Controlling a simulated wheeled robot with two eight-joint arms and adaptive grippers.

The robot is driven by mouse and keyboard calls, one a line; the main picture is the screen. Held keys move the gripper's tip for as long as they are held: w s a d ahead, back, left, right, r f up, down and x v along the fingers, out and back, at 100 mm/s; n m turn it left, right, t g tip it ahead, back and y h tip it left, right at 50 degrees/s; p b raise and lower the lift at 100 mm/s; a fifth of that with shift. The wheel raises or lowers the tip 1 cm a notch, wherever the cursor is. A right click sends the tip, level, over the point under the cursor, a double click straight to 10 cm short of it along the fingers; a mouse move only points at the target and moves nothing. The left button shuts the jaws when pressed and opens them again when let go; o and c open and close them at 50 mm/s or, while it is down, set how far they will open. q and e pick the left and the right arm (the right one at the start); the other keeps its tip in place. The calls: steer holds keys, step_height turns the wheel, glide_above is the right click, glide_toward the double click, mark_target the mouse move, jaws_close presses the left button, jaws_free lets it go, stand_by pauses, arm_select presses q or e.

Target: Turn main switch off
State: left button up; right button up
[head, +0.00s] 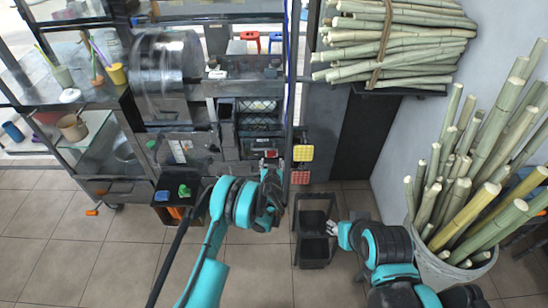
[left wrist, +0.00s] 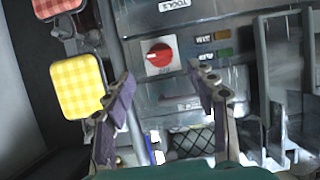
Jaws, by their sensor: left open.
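The main switch appears to be the red rotary knob on a white square plate (left wrist: 159,56) on the grey machine panel in the left wrist view. Its grip bar lies roughly sideways, slightly tilted. My left gripper (left wrist: 165,82) is open and empty, its two fingers on either side of the knob's line and apart from it. In the head view my left gripper (head: 268,172) is in front of the machine's lower right, and a little red of the panel (head: 270,153) shows beside it. My right gripper (head: 333,229) is low by the dark bins; its finger gap is unclear.
Yellow (left wrist: 75,78) and red (left wrist: 56,5) checked pads hang beside the panel, the yellow one close to a left finger. A label plate (left wrist: 172,5) and small buttons (left wrist: 222,36) are near the knob. Dark bins (head: 314,250) and a cane barrel (head: 440,265) stand right.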

mark_target(271, 156)
arm_select(q)
steer(key=b+x, duration=0.1)
steer(key=x, duration=0.4)
steer(key=shift+w+f+b, duration=0.15)
steer(key=shift+f+b, duration=0.05)
steer(key=shift+b, duration=0.2)
steer(key=shift+w, duration=0.45)
steer(key=c, duration=1.2)
